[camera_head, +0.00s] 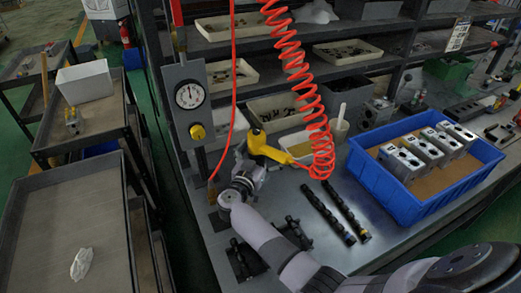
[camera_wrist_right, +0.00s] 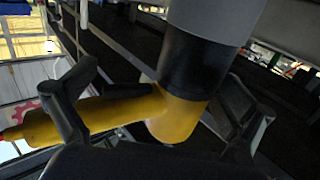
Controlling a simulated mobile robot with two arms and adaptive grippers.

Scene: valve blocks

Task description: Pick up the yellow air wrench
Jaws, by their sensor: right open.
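The yellow air wrench (camera_head: 264,148) hangs above the workbench beside the coiled red hose in the head view. In the right wrist view the yellow wrench (camera_wrist_right: 100,113) lies across the space between my right gripper's fingers, with a dark and grey section rising from it. My right gripper (camera_head: 246,172) is right at the wrench, on its near side in the head view. Its fingers (camera_wrist_right: 165,100) stand wide apart, one on each side of the wrench's yellow part. I cannot tell whether either finger touches it. My left gripper is not in view.
The red coiled hose (camera_head: 296,68) hangs just right of the wrench. A pressure gauge panel (camera_head: 188,110) stands to the left. A blue crate (camera_head: 385,190) with several metal valve blocks stands on the bench at right. Dark rods (camera_head: 328,212) lie on the bench between.

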